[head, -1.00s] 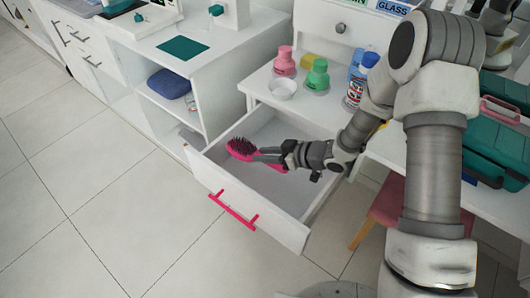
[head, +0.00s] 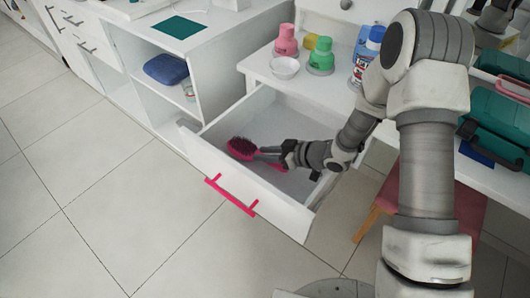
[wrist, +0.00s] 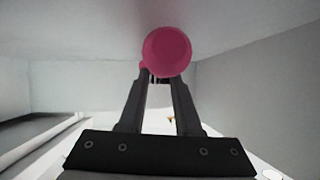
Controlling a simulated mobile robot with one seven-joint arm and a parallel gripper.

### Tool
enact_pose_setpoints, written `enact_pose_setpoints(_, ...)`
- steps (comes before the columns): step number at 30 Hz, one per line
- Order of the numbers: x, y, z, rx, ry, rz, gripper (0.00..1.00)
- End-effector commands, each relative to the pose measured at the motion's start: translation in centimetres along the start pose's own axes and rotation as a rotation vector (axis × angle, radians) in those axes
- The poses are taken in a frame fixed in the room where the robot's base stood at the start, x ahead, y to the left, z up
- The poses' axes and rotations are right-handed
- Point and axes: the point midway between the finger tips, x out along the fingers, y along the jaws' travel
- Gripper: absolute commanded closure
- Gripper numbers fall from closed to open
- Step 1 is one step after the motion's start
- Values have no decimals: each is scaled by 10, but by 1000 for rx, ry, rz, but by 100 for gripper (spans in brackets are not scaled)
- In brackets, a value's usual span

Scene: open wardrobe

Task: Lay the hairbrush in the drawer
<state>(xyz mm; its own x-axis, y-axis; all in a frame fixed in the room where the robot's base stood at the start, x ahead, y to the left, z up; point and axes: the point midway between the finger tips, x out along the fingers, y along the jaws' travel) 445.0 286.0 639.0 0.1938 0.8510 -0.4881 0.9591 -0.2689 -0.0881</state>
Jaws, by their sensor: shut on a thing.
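The hairbrush (head: 241,147) is pink with dark bristles. In the head view its head is inside the open white drawer (head: 222,178), near the drawer's left end, bristles facing up. My gripper (head: 262,152) reaches into the drawer from the right and is shut on the hairbrush. In the wrist view the pink hairbrush (wrist: 167,52) shows as a round end at the tips of my gripper's fingers (wrist: 157,82). Whether the brush touches the drawer floor I cannot tell.
A shelf unit with a folded blue cloth (head: 166,69) stands at left. The drawer's interior looks otherwise empty.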

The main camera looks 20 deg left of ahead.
Motion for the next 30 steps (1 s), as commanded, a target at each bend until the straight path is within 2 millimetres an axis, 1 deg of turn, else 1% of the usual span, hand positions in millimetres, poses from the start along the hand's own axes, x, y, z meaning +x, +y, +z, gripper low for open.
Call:
enact_pose_setpoints(3, 0, 0, -1, 0, 1, 0, 100)
enact_pose_setpoints(4, 0, 0, -1, 0, 1, 0, 64)
enact_pose_setpoints(8, 0, 0, 0, 0, 0, 0, 41)
enact_pose_setpoints(9, 0, 0, 0, 0, 0, 0, 34)
enact_pose_setpoints(15, 0, 0, 0, 0, 0, 0, 33)
enact_pose_setpoints(16, 0, 0, 0, 0, -1, 0, 31)
enact_pose_setpoints(18, 0, 0, 0, 0, -1, 0, 18)
enact_pose_setpoints(30, 0, 0, 0, 0, 0, 0, 18)
